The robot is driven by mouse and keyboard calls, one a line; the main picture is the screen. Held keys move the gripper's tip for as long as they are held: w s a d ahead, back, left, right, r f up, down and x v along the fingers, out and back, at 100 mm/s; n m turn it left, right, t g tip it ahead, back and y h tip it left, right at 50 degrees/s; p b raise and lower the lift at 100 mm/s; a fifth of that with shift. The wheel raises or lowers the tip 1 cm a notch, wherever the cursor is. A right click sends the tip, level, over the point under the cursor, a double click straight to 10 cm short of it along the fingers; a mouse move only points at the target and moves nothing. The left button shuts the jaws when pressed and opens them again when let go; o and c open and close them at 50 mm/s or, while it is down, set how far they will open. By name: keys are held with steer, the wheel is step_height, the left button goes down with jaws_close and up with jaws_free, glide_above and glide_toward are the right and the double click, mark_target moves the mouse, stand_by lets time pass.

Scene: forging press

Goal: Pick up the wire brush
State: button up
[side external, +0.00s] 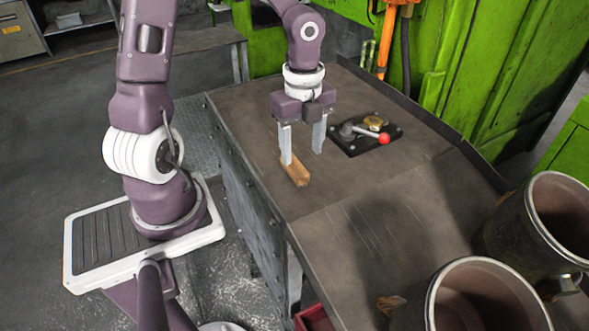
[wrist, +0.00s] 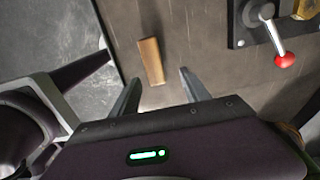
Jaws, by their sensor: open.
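A small wooden block-shaped piece (side external: 296,171), which looks like the wire brush seen from its wooden back, lies on the brown bench top. In the wrist view the brush (wrist: 151,61) lies just ahead of the fingers, roughly between their lines; its bristles cannot be seen. My gripper (side external: 303,158) is open and empty, fingers pointing down. In the side view its left finger overlaps the brush's far end, and I cannot tell whether it touches. In the wrist view the fingertips (wrist: 159,74) are spread to either side.
A black plate with a red-knobbed lever (side external: 384,138) is bolted to the bench (side external: 250,118) right of my gripper. Two large metal mugs (side external: 480,300) stand at the front right. A green press (side external: 480,60) stands behind. The bench middle is clear.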

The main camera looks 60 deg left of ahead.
mark_target(297, 167)
steer(key=f, duration=0.4)
steer(key=s+f, duration=0.1)
steer(key=f, duration=0.1)
steer(key=shift+a+f, duration=0.1)
steer(key=shift+a, duration=0.2)
jaws_close()
